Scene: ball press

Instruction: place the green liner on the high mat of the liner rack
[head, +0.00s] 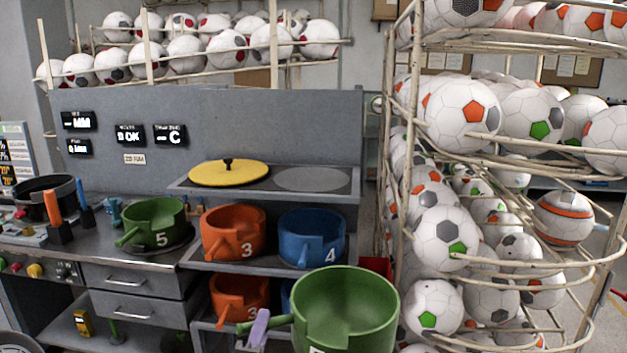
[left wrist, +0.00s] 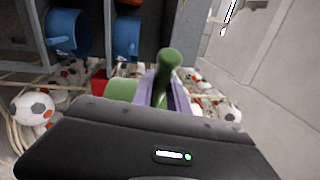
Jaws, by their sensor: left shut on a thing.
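The green liner (head: 345,302), a large open pot with a side handle, is at the bottom centre of the head view, close to the camera. My left gripper (head: 259,328) has its purple fingers shut on the liner's handle. In the left wrist view, the fingers (left wrist: 163,90) close around the green handle, and part of the liner's green body (left wrist: 121,90) shows behind my wrist. The liner rack (head: 272,258) stands behind. A bare grey round mat (head: 312,180) lies on its top shelf, right of a yellow lid (head: 228,173). My right gripper is out of view.
Orange liners (head: 234,230) and a blue liner (head: 312,238) fill lower rack shelves. Another green liner (head: 155,222), numbered 5, sits on the counter at left. A tall wire cage of balls (head: 465,115) stands close on the right. Space above the top shelf's bare mat is clear.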

